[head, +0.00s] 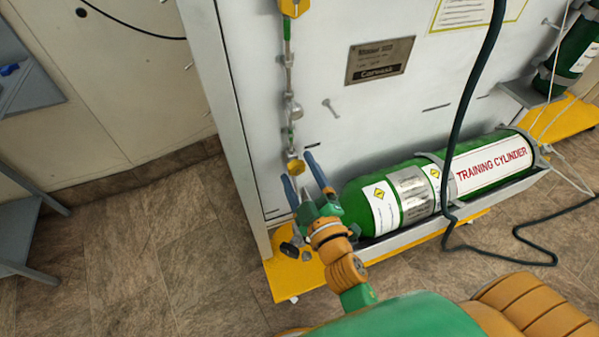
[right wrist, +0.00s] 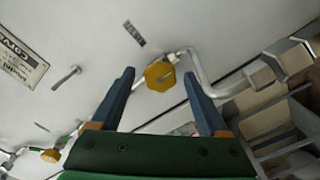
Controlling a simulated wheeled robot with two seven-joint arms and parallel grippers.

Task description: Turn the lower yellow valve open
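The lower yellow valve (head: 295,167) is a small yellow knob on the pipe that runs down the white panel. It also shows in the right wrist view (right wrist: 160,75), between and ahead of the two fingers. My right gripper (head: 304,179) is open, with its blue fingers spread to either side of the valve; it shows in the right wrist view too (right wrist: 159,77). I see a gap on both sides of the knob there, and cannot tell whether the fingertips reach its depth. My left gripper is not in view.
An upper yellow valve (head: 292,7) sits higher on the same pipe. A green training cylinder (head: 400,196) lies in a tray right of my gripper. A dark hose (head: 462,110) hangs across the panel. Grey shelving (head: 30,85) stands left; the floor between is clear.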

